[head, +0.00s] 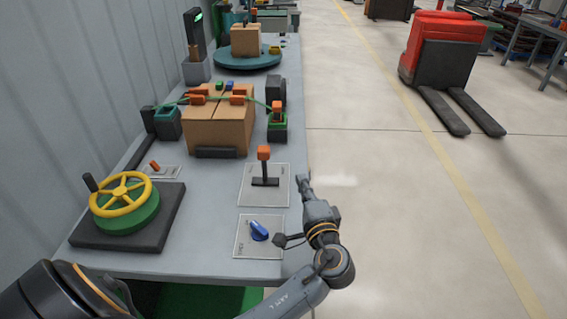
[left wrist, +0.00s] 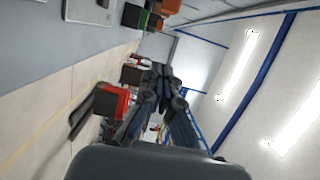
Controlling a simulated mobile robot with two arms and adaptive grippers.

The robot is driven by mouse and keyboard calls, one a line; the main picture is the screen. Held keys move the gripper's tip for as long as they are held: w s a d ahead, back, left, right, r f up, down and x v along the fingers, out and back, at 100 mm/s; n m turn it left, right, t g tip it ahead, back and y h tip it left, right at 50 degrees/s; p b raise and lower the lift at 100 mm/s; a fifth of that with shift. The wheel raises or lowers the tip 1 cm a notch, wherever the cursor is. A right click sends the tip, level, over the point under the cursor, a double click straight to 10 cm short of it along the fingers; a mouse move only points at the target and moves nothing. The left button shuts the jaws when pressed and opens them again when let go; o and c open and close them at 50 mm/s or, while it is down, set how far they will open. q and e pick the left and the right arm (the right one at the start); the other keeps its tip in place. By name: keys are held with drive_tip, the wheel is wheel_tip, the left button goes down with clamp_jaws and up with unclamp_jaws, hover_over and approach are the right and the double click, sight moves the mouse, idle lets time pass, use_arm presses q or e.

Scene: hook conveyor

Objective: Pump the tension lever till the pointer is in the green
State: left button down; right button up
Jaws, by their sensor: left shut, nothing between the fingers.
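An orange-topped lever (head: 277,108) stands upright on a small green and dark unit (head: 277,129) at the table's right edge. A green strap (head: 258,101) runs from it over the brown cartons. Another orange-knobbed lever (head: 264,154) stands nearer, in a slotted plate (head: 280,182). I cannot tell which is the tension lever. No pointer or green zone can be made out. My left gripper (head: 305,184) is shut and empty, just off the table's right edge beside the slotted plate, touching neither lever. Its fingers also show in the left wrist view (left wrist: 161,78). My right gripper is out of view.
On the table (head: 205,192) are a yellow handwheel (head: 122,202), the strapped cartons (head: 214,127) and a plate with a blue knob (head: 259,231). A carton (head: 246,40) sits on a teal turntable behind. The floor to the right is clear up to a red pallet truck (head: 442,50).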

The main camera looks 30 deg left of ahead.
sight(264, 165)
use_arm(q)
drive_tip(key=w+a+p, duration=0.4)
drive_tip(key=w+a, duration=0.1)
drive_tip(key=a, duration=0.5)
drive_tip(key=shift+a, duration=0.3)
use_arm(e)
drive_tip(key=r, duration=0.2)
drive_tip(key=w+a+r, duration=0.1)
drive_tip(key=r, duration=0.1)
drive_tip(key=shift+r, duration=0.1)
use_arm(q)
drive_tip(key=shift+f, duration=0.1)
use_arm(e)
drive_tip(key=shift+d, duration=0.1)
use_arm(q)
drive_tip(key=shift+s, duration=0.1)
drive_tip(key=shift+a, duration=0.1)
